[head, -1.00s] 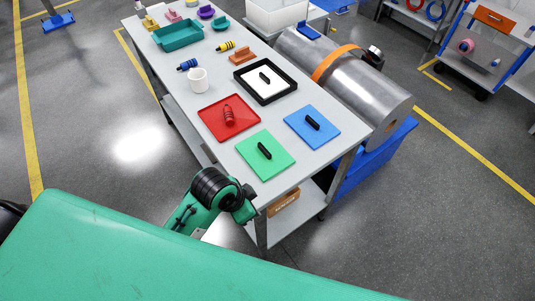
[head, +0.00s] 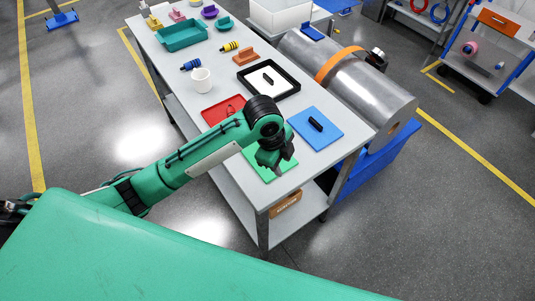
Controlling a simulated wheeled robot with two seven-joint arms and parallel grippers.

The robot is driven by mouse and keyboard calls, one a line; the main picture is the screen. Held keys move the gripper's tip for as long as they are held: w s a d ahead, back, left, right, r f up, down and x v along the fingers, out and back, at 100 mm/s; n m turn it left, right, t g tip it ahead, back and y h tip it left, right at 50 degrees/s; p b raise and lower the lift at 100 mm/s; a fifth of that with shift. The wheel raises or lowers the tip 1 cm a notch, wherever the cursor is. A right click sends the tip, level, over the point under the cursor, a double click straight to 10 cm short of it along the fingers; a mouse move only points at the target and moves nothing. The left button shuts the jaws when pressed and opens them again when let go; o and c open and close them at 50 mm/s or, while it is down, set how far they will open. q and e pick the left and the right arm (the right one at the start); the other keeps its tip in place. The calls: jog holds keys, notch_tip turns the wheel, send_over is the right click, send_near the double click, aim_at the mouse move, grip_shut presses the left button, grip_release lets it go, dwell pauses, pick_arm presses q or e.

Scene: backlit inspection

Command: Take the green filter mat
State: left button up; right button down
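The green filter mat (head: 286,165) lies flat on the near end of the grey table, left of the blue mat. My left arm reaches in from the left, and its dark gripper (head: 276,168) hangs over the green mat. The gripper and wrist hide the mat's middle and its black handle. I cannot tell whether the fingers are open or shut, or whether they touch the handle. My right gripper is out of view.
A blue mat (head: 326,137) with a black handle lies right of the green one. A red mat (head: 213,109) is partly hidden behind my wrist. A black-framed white panel (head: 291,88), a white mug (head: 201,80) and a teal tray (head: 182,41) stand farther back. A metal cylinder (head: 370,88) flanks the table.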

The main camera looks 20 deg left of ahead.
pick_arm(q)
jog(key=w+a+r+m+g+y, duration=0.1)
jog(key=w+a+r+m+y, duration=0.2)
jog(key=w+a+r+m, duration=0.4)
jog(key=shift+n, duration=0.9)
jog(key=f, duration=0.2)
jog(key=f+p, duration=0.1)
jog(key=f, duration=0.2)
jog(key=f+p, duration=0.1)
jog(key=f, duration=0.2)
jog(key=shift+w+d, duration=0.25)
jog(key=shift+w, duration=0.15)
jog(key=shift+f+p, duration=0.3)
notch_tip(320, 180, down, 4)
jog(key=shift+s+d+r+p, duration=0.1)
jog(key=shift+s+r+p, duration=0.1)
jog(key=shift+p, duration=0.6)
jog(key=shift+w+f, duration=0.1)
jog(key=shift+f, duration=0.35)
grip_shut()
